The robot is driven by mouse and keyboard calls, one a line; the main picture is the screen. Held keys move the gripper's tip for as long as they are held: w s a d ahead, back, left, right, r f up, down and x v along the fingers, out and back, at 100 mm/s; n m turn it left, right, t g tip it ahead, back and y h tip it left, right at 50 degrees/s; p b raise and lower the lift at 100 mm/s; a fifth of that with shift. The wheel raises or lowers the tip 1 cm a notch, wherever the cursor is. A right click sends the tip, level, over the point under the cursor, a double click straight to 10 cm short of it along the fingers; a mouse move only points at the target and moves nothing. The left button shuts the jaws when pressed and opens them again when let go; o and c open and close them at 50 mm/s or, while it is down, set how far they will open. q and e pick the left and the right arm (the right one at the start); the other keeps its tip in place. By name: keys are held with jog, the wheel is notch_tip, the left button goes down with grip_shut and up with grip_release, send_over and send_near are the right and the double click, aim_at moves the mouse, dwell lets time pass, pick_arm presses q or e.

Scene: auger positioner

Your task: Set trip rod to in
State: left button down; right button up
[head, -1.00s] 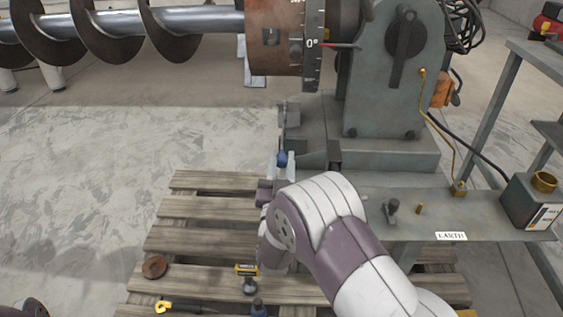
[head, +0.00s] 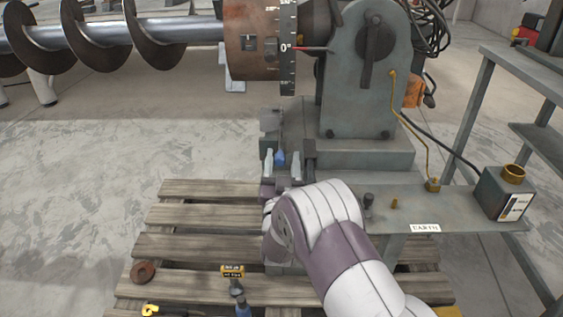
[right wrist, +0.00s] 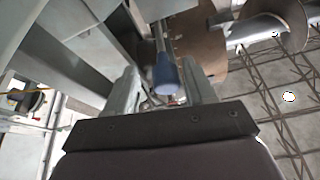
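The trip rod is most likely the thin metal rod with a blue knob (head: 280,157) at the left side of the machine's grey base. My right gripper (head: 282,165) reaches up to it, with one pale finger on each side of the knob. In the right wrist view the blue knob (right wrist: 165,75) sits between the two fingers, and a gap shows on both sides. My right gripper (right wrist: 160,90) is open there. The rod's far end is hidden behind the knob and machine parts. My left gripper is not in view.
The grey pedestal (head: 365,80) and a dark upright post (head: 309,150) stand close by the knob. A grey shelf with an EARTH label (head: 425,228) lies to the right. Below, a wooden pallet (head: 190,215) carries a hammer (head: 233,270) and a rusty ring (head: 143,271).

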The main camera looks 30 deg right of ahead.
jog(key=shift+s+a, duration=0.15)
jog(key=shift+a, duration=0.05)
jog(key=p+v, duration=0.3)
jog(key=v, duration=0.9)
jog(key=shift+s+f, duration=0.15)
jog(key=shift+f, duration=0.05)
